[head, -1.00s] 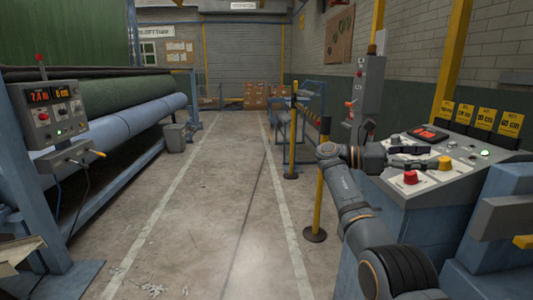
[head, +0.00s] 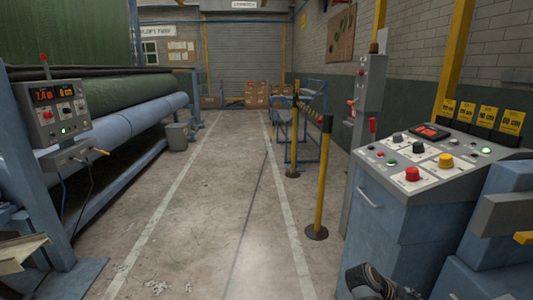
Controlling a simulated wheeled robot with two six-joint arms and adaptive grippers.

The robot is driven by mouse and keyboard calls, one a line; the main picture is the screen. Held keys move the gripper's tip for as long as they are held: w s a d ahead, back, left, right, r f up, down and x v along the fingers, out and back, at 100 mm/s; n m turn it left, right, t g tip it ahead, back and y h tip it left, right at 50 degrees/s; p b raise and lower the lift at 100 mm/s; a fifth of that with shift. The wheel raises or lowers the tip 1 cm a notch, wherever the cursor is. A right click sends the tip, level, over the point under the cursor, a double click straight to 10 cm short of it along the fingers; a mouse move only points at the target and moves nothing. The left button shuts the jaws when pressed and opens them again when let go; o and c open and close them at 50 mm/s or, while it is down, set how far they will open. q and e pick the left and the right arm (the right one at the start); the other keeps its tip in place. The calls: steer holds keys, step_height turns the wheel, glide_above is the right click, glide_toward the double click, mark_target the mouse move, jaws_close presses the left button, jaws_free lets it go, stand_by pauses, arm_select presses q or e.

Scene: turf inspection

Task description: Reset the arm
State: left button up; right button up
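In the head view, part of my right arm (head: 372,282) shows low at the bottom edge, in front of the control console (head: 385,205). My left arm and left gripper are not in view. The console's sloped top carries a red button (head: 412,174), a yellow button (head: 446,160), a dark knob (head: 397,138), several small buttons and a red-handled lever (head: 372,126). Nothing of mine covers the console top.
A turf machine with a blue roller (head: 115,122) and a control box (head: 55,113) stands at left. A yellow post (head: 321,185) stands left of the console. Cardboard boxes (head: 262,95) sit at the back.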

steer(key=s+a+f+m+t+y, duration=0.1)
steer(key=s+a+f+m+y, duration=0.15)
steer(key=s, duration=0.25)
steer(key=s+a+f+m+t+y, duration=0.1)
steer(key=s+a+f+y, duration=0.1)
steer(key=s+a+f, duration=0.25)
steer(key=s+a+r+m+t+y, duration=0.1)
steer(key=s+a+r+m+y, duration=0.1)
steer(key=s+a+y, duration=0.5)
step_height(320, 180, down, 18)
steer(key=s+h, duration=0.2)
steer(key=s, duration=0.1)
steer(key=s+d+f+m+g, duration=0.1)
steer(key=s+f, duration=0.3)
steer(key=f, duration=0.4)
steer(key=s+d+f+g, duration=0.1)
steer(key=s+f, duration=0.3)
steer(key=f, duration=0.4)
arm_select(q)
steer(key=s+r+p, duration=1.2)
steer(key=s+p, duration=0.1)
steer(key=p, duration=0.7)
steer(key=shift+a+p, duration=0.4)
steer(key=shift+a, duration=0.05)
arm_select(e)
steer(key=s+r, duration=1.2)
steer(key=shift+s+d, duration=0.25)
steer(key=shift+s, duration=0.1)
